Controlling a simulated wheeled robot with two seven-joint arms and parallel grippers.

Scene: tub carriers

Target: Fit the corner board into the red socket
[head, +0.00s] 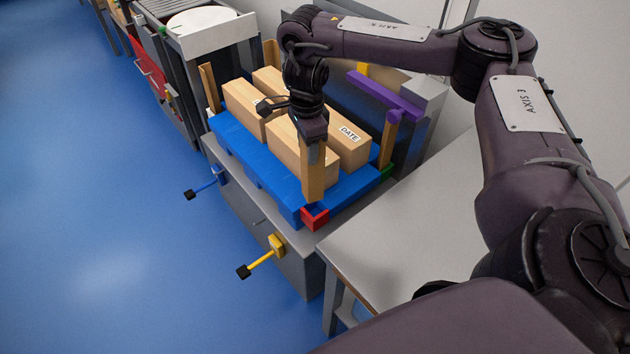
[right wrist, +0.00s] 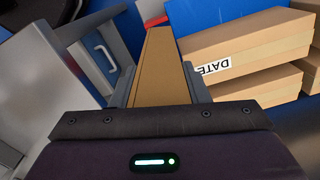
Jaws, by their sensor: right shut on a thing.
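My right gripper (head: 315,148) is shut on a tan corner board (head: 313,180), which hangs upright below it. The board's lower end is at the red socket (head: 315,217) on the near corner of the blue pallet (head: 255,165). I cannot tell whether the end is inside the socket or just behind it. My left gripper is not in view.
Several cartons (head: 349,148) fill the pallet. Another corner board (head: 388,140) stands at the green socket (head: 387,172), close to a purple bar (head: 385,95). A yellow-collared lever (head: 262,262) and a blue one (head: 205,187) stick out in front. A bare grey table (head: 400,230) is at right.

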